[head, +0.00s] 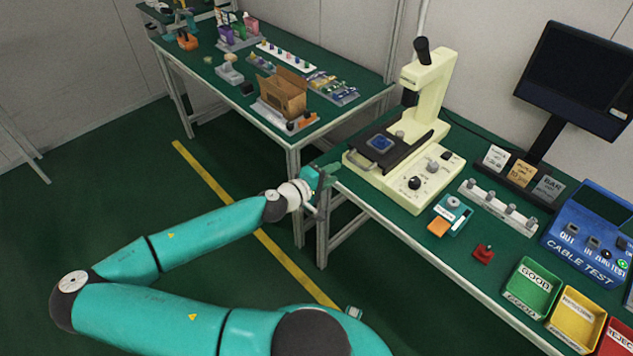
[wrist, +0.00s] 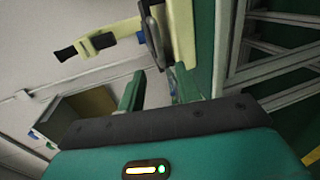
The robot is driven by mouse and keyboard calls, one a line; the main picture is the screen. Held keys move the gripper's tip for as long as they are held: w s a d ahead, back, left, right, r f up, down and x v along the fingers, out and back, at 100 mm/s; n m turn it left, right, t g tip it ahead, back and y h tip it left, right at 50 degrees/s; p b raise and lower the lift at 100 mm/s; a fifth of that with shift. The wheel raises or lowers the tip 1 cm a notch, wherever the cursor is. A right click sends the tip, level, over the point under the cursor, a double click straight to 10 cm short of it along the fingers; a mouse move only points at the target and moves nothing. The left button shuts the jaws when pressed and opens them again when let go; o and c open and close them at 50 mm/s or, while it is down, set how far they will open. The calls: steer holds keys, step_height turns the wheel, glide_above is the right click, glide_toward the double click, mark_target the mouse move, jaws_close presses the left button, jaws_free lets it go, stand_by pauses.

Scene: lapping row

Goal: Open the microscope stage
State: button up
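The cream microscope (head: 428,100) stands on the green bench to the right of my gripper. Its dark stage (head: 402,152) carries a blue square piece (head: 381,142) and has a grey bar handle (head: 357,163) along its left front edge. My gripper (head: 326,174) is just left of the handle, near the bench edge, apart from it. In the wrist view the microscope (wrist: 104,40) lies sideways, with the handle (wrist: 151,38) beyond the fingertips. My gripper (wrist: 157,80) looks open, with nothing visible between its fingers. The fingers are partly hidden by the gripper body.
A second bench with a cardboard box (head: 283,92) stands behind left. To the right are a sample tray (head: 452,213), a red button block (head: 484,253), a post rack (head: 498,207), a monitor (head: 578,80) and coloured bins (head: 532,287). The floor on the left is clear.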

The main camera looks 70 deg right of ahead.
steer(key=v, duration=0.6)
stand_by(0.5)
